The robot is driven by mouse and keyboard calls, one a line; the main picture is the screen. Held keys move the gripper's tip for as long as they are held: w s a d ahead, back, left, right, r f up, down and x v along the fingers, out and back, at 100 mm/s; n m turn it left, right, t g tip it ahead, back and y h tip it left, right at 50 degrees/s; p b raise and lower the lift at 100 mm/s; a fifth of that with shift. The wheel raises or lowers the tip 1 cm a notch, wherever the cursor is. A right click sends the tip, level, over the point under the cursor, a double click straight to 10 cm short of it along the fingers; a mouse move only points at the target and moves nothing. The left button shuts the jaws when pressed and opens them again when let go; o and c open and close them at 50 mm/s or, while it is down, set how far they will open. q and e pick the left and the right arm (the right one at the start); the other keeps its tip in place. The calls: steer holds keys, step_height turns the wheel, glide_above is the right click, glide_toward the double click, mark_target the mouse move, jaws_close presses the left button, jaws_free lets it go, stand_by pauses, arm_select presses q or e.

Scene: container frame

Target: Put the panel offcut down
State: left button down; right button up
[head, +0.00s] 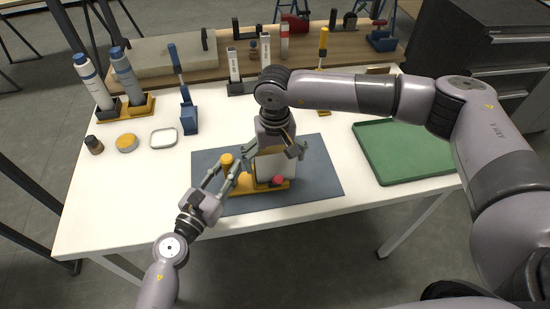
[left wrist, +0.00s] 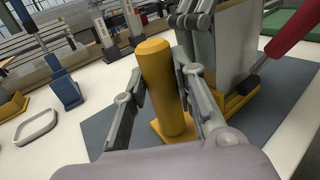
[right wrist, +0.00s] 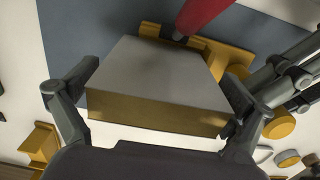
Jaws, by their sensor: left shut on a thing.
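The panel offcut (head: 276,166), a pale grey slab with a tan edge, stands upright in a yellow fixture (head: 262,189) on the dark mat. It also shows in the left wrist view (left wrist: 235,42) and the right wrist view (right wrist: 155,85). My left gripper (head: 229,168) is shut on the yellow post (left wrist: 162,85) at the fixture's left end. My right gripper (head: 272,152) comes from above, its fingers spread on either side of the offcut. In the right wrist view, the fingers (right wrist: 155,108) look open; whether one touches the offcut is unclear.
A red-handled clamp (head: 278,181) sits at the fixture's front. A green tray (head: 403,178) is at the right. Bottles (head: 90,78), a blue stand (head: 188,118), a small dish (head: 164,138) and a yellow-topped tin (head: 126,142) are at the left. Mat surface (head: 322,175) right of the fixture is clear.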

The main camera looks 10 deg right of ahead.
step_height(320, 180, up, 12)
steer(key=shift+r, duration=0.15)
stand_by(0.6)
arm_select(q)
steer(key=c, duration=1.2)
jaws_free()
